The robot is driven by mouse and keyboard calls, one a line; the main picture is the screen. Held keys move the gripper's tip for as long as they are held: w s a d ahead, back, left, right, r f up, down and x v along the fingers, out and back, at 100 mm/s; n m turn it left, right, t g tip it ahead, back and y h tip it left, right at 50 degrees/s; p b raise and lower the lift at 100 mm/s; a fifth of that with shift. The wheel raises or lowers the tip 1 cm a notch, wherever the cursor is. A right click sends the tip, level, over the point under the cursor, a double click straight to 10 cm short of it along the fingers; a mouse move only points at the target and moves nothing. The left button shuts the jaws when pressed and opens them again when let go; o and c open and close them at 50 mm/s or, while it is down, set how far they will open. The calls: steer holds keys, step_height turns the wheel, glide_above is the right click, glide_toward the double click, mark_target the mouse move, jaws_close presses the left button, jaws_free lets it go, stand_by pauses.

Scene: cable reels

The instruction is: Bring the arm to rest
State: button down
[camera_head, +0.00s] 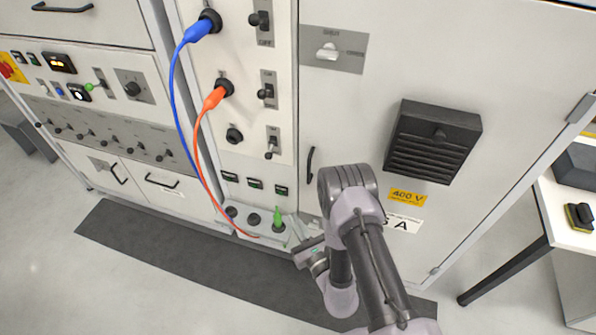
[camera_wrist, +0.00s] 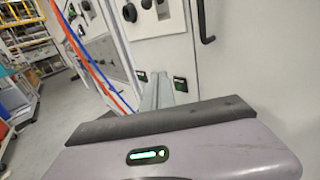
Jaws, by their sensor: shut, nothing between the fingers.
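My arm reaches up from the bottom right of the head view and bends back down in front of the grey cabinet (camera_head: 350,95). My gripper (camera_head: 290,244) is low, beside the bottom of the socket panel and the cabinet's dark handle (camera_head: 310,163). In the wrist view my gripper (camera_wrist: 158,88) shows as narrow grey fingers close together, shut and empty. The fingertips are small in the head view, and whether they touch the panel is unclear there.
A blue cable (camera_head: 178,110) and an orange cable (camera_head: 197,150) hang from the panel's upper sockets and run down towards the gripper's left. A green plug (camera_head: 278,218) stands at the panel's bottom. A white table (camera_head: 565,215) is at right. A dark mat (camera_head: 170,255) covers the floor in front.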

steer(key=a+r+n+g+y, duration=0.2)
steer(key=a+r+n+y, duration=0.15)
steer(key=r, duration=0.45)
steer(key=a+r+n+g+y, duration=0.2)
steer(key=a+r+y, duration=0.3)
steer(key=r, duration=0.3)
steer(key=s+a+r+n+g+y, duration=0.35)
steer(key=s+r+n+g, duration=0.6)
steer(key=r, duration=0.35)
steer(key=s+d+r+n+g+h, duration=0.2)
steer(key=s+d+n+h, duration=0.25)
steer(key=s, duration=0.25)
steer(key=s+d+r+n+g+h, duration=0.1)
steer(key=s+d+n+g+h, duration=0.2)
steer(key=s+d+n+h, duration=0.25)
steer(key=d+r+n+t+h, duration=0.1)
steer(key=d+r+t+h, duration=0.2)
steer(key=d+t+h, duration=0.5)
steer(key=d, duration=0.5)
steer(key=shift+d, duration=0.4)
